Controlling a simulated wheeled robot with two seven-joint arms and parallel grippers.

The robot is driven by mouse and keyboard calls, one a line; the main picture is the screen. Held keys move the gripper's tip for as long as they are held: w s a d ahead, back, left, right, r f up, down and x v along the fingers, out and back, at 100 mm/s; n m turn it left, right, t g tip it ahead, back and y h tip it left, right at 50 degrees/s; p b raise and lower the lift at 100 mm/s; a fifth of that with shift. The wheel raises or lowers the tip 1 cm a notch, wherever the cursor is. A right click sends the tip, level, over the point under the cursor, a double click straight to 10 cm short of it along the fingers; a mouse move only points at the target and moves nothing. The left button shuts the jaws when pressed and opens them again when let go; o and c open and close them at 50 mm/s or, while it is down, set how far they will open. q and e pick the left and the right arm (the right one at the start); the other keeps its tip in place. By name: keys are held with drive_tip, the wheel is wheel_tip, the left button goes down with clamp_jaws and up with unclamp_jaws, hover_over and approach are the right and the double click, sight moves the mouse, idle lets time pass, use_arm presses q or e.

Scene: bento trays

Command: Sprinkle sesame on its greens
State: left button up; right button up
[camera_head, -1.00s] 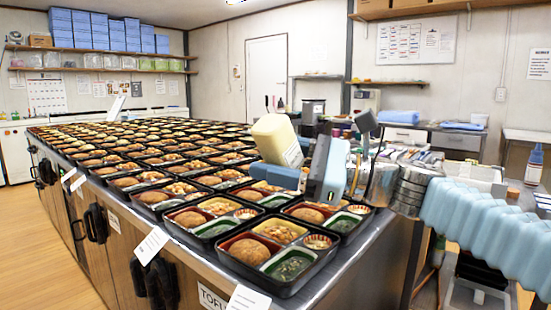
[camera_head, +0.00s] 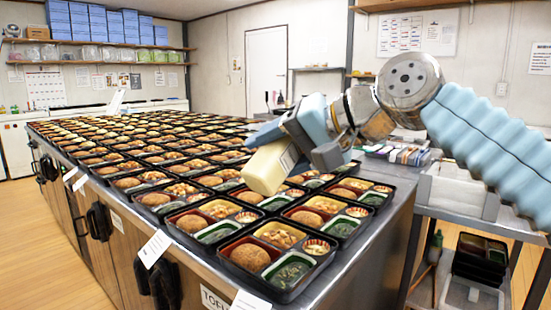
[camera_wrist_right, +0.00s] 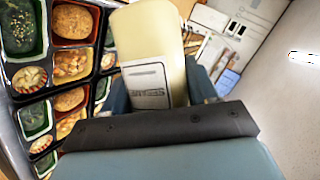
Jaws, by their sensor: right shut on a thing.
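My right gripper (camera_head: 292,148) is shut on a cream sesame shaker (camera_head: 268,170), which hangs tilted over the front trays, its free end pointing down and left. In the right wrist view the shaker (camera_wrist_right: 156,60) shows a white label reading SESAME, and the gripper (camera_wrist_right: 165,95) grips it from both sides. The nearest bento tray (camera_head: 318,272) holds a brown patty, a yellow-lined compartment, a small cup and greens (camera_head: 290,270) in a green compartment. In the wrist view, greens with pale specks (camera_wrist_right: 22,30) show at the upper left. My left gripper is out of view.
Rows of filled bento trays (camera_head: 130,150) cover the long counter. Paper labels (camera_head: 155,248) hang on its front edge. A metal side table (camera_head: 470,213) with a white bin stands at the right, with black trays (camera_head: 480,262) stacked below.

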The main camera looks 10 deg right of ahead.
drive_tip(key=shift+r+n+t+h, duration=0.25)
drive_tip(key=shift+n+t+h, duration=0.15)
drive_tip(key=shift+n+h, duration=0.45)
drive_tip(key=n+t, duration=0.1)
drive_tip(key=n+h, duration=0.1)
drive_tip(key=shift+s+a+r+n+t+h, duration=0.1)
drive_tip(key=shift+r+n+t+h, duration=0.2)
drive_tip(key=shift+n+t, duration=0.1)
drive_tip(key=shift+r+n+t+h, duration=0.15)
drive_tip(key=shift+n+t+h, duration=0.55)
drive_tip(key=shift+n, duration=0.25)
drive_tip(key=shift+r, duration=0.15)
